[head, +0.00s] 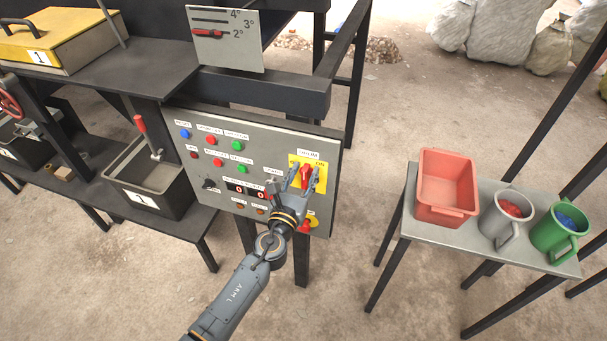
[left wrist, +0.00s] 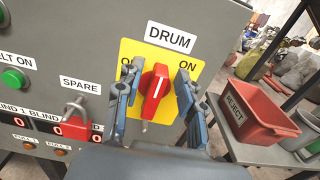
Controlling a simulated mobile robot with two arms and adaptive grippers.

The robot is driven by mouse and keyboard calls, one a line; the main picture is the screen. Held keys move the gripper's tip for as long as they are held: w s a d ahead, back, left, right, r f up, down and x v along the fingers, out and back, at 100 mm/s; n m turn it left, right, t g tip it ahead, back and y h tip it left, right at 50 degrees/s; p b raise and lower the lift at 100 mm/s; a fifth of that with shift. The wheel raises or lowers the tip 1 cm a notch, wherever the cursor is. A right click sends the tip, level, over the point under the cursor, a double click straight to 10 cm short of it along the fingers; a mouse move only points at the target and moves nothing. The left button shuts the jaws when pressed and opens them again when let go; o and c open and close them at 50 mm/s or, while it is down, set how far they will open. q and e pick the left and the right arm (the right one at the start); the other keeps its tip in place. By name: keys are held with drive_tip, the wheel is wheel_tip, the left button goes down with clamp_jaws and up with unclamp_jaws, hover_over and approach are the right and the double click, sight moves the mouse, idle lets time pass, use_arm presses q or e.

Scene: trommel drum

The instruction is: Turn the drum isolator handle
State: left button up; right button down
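The red drum isolator handle (left wrist: 156,92) sits on a yellow plate (left wrist: 134,52) under a DRUM label. Its white line points up and slightly right, between the mostly hidden label at left and ON at right. It also shows in the head view (head: 306,174) at the panel's right end. My left gripper (left wrist: 154,100) is open, with one finger on each side of the handle. A gap shows at the left finger; the right finger is close to the handle, and I cannot tell whether it touches. The left gripper also shows in the head view (head: 298,181). My right gripper is not in view.
The grey panel (head: 262,150) carries several buttons. A red SPARE switch (left wrist: 76,130) is left of the gripper. A red knob (head: 305,226) is below it. At right, a table (head: 425,232) holds a red REJECT bin (head: 447,181) and two mugs. Floor between is clear.

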use_arm(q)
clamp_jaws()
drive_tip(key=shift+a+f, duration=0.1)
drive_tip(key=n+b, duration=0.1)
drive_tip(key=n, duration=0.1)
drive_tip(key=a+n+b, duration=0.1)
drive_tip(key=n, duration=0.4)
drive_tip(key=shift+w+a+f+n+b, duration=0.25)
drive_tip(key=shift+f+n+b, duration=0.05)
drive_tip(key=shift+f+b, duration=0.1)
drive_tip(key=n+b, duration=0.1)
drive_tip(key=n, duration=0.2)
drive_tip(key=f+n+b, duration=0.1)
drive_tip(key=n, duration=0.2)
drive_tip(key=a+f+n+b, duration=0.1)
drive_tip(key=n, duration=0.3)
drive_tip(key=shift+w, duration=0.15)
drive_tip(key=shift+n, duration=0.3)
